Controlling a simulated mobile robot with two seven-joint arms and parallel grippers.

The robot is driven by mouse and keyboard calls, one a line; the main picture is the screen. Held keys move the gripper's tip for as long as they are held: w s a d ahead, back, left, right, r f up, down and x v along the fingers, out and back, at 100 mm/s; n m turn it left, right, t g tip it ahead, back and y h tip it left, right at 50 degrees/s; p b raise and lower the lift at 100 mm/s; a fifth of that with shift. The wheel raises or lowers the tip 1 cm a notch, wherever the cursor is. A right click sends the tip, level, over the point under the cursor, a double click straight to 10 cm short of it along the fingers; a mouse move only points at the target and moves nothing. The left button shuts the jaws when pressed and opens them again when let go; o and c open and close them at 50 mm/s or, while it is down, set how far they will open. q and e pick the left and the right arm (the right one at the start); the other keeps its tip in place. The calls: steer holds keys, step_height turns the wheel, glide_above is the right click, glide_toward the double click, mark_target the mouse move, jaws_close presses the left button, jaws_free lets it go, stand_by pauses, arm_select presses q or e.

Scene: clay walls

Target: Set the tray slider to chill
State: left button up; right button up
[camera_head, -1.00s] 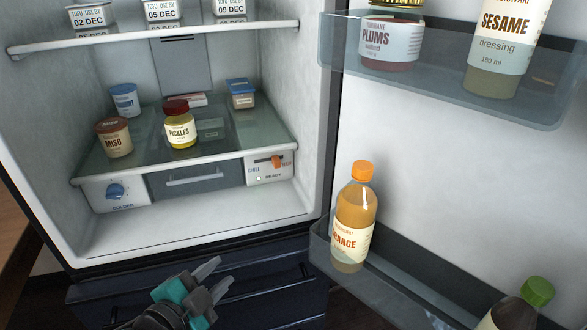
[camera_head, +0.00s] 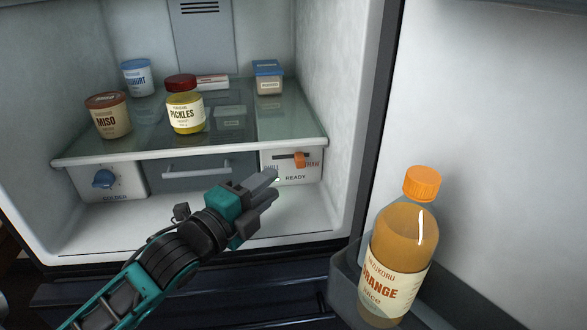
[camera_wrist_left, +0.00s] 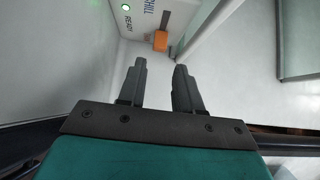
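The tray slider is an orange knob (camera_head: 299,160) in a dark slot on a white panel (camera_head: 287,178) at the fridge's lower right. The knob sits toward the slot's right end, away from the "CHILL" label at the left, which my gripper partly covers in the head view. The knob also shows in the left wrist view (camera_wrist_left: 160,41), just beyond my fingertips. My left gripper (camera_head: 270,184) is in front of and below the panel. In the wrist view its fingers (camera_wrist_left: 160,68) are apart with nothing between them. My right gripper is not in view.
A glass shelf (camera_head: 230,140) above holds jars and tubs, including pickles (camera_head: 185,115) and miso (camera_head: 109,122). A drawer handle (camera_head: 197,170) and blue dial (camera_head: 103,179) lie left. An orange juice bottle (camera_head: 397,260) stands in the open door's bin at right.

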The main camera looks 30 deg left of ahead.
mark_target(300, 160)
arm_select(q)
steer(key=w, duration=0.2)
steer(key=w+b, duration=0.1)
steer(key=w, duration=0.2)
steer(key=w+d, duration=0.1)
steer(key=w, duration=0.2)
steer(key=shift+w+d, duration=0.1)
steer(key=shift+w, duration=0.05)
jaws_close()
stand_by(0.4)
